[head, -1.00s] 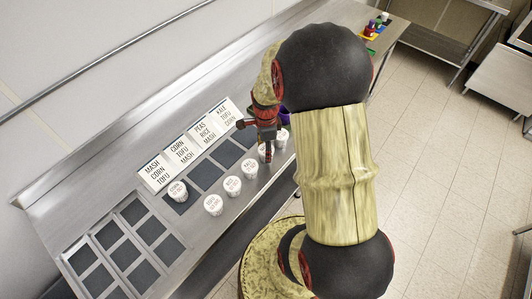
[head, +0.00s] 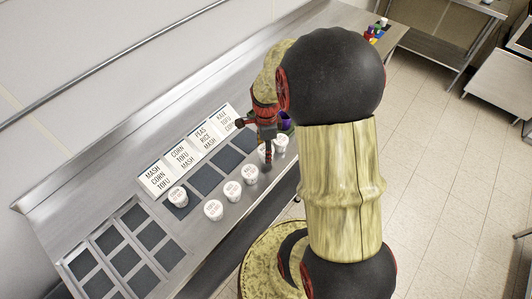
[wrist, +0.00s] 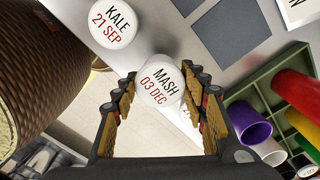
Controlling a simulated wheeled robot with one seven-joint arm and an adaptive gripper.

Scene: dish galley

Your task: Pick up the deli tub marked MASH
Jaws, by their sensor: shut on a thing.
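The MASH deli tub, a white cup with a lid reading MASH 03 DEC (wrist: 160,84), sits between my gripper's two fingers (wrist: 158,100) in the wrist view. The gripper is shut on it. In the head view my gripper (head: 267,160) points down over the row of tubs at the counter's front, and it largely hides the held tub. I cannot tell whether the tub is clear of the counter. A tub marked KALE 21 SEP (wrist: 112,24) stands apart at the upper left in the wrist view.
Several white tubs stand on the steel counter, one (head: 279,143) close right of my gripper. Label cards (head: 157,177) and dark squares (head: 207,179) lie behind the row. A green caddy with coloured cylinders (wrist: 262,88) is close at right in the wrist view.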

